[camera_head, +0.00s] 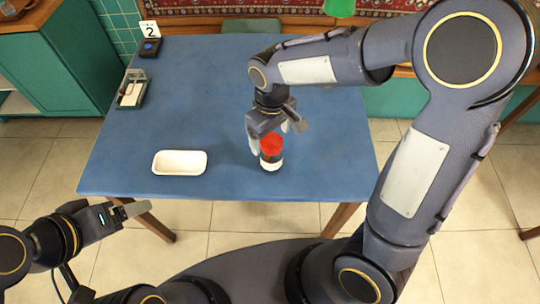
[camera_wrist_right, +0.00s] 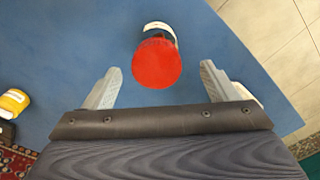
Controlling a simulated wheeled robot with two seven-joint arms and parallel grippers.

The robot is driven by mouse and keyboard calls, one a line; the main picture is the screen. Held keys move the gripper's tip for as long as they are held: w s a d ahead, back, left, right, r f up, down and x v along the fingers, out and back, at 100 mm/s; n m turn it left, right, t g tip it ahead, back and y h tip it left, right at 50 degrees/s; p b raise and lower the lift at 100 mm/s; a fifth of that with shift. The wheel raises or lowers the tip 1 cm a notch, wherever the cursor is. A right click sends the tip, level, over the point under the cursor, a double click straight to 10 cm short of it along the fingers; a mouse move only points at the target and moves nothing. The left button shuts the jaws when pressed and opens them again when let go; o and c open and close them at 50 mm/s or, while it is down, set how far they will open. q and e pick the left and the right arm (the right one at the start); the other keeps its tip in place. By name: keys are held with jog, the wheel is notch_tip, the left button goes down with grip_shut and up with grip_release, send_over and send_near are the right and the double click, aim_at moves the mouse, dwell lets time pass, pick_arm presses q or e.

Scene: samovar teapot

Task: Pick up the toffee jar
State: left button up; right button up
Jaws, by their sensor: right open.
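The toffee jar, most likely the red-lidded jar (camera_head: 271,160) with a white label and a dark band, stands upright on the blue table (camera_head: 200,100) near its front edge. My right gripper (camera_head: 276,138) is open and points down over it, with fingers on either side near the lid. In the right wrist view, the red lid (camera_wrist_right: 157,64) lies between the two spread fingertips (camera_wrist_right: 161,70), with gaps on both sides. My left gripper (camera_head: 128,211) is empty off the table's front left corner; its finger gap is unclear.
A white dish (camera_head: 179,162) sits left of the jar. A tray with small items (camera_head: 132,92) and a number 2 card (camera_head: 149,29) stand at the back left. In the right wrist view, a yellow-topped object (camera_wrist_right: 13,102) is at the left edge. The table's middle is clear.

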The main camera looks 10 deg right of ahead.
aim_at(271, 155)
notch_tip(271, 155, down, 8)
jog(key=shift+w+d+f, duration=0.1)
jog(key=shift+d, duration=0.05)
dwell(0.3)
jog(key=c, duration=1.2)
